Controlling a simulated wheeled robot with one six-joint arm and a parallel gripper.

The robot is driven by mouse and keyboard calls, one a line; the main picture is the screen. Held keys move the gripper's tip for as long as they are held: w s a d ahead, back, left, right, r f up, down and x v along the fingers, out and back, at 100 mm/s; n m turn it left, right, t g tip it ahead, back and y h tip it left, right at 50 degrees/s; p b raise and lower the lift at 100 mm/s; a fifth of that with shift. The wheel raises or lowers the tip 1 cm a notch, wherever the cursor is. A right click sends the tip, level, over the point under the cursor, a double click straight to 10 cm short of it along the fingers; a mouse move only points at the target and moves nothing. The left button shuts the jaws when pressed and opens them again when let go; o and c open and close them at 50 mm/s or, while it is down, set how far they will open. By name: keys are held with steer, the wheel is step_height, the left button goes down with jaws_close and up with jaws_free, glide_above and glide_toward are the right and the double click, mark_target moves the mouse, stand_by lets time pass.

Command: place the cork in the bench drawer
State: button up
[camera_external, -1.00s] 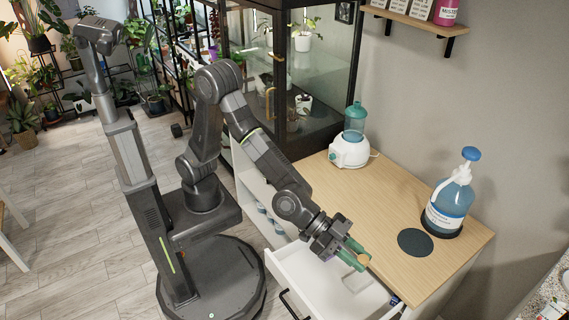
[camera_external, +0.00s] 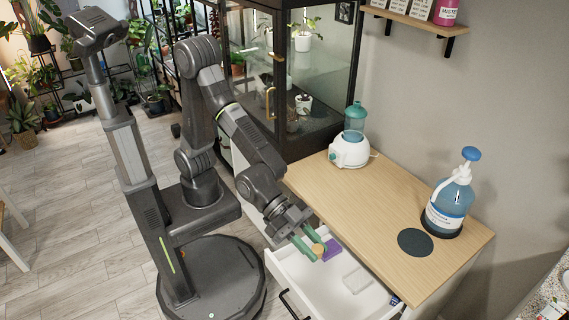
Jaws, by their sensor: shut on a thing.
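The tan cork (camera_external: 318,249) is held between the green fingertips of my gripper (camera_external: 317,251), which is shut on it. The bench drawer (camera_external: 318,285) is white and pulled open at the front of the wooden-topped bench (camera_external: 375,215). My gripper and the cork are over the back left part of the open drawer. Whether the cork touches anything inside cannot be told.
A purple block (camera_external: 332,249) is in the drawer right beside the cork. A pale flat item (camera_external: 356,281) lies farther right in it.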

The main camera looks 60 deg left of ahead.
steer(key=w+d+f+n+t+b, duration=0.1)
steer(key=w+d+f+t+b, duration=0.15)
steer(key=w+d, duration=0.4)
steer(key=n+t+y+b, duration=0.4)
steer(key=n+b, duration=0.1)
steer(key=b, duration=0.2)
glide_above(412, 285)
step_height(412, 285, down, 16)
steer(key=shift+f+h, duration=0.2)
steer(key=shift+h, duration=0.1)
step_height(412, 285, down, 10)
steer(key=b, duration=0.3)
steer(key=shift+r, duration=0.2)
steer(key=shift+f, duration=0.1)
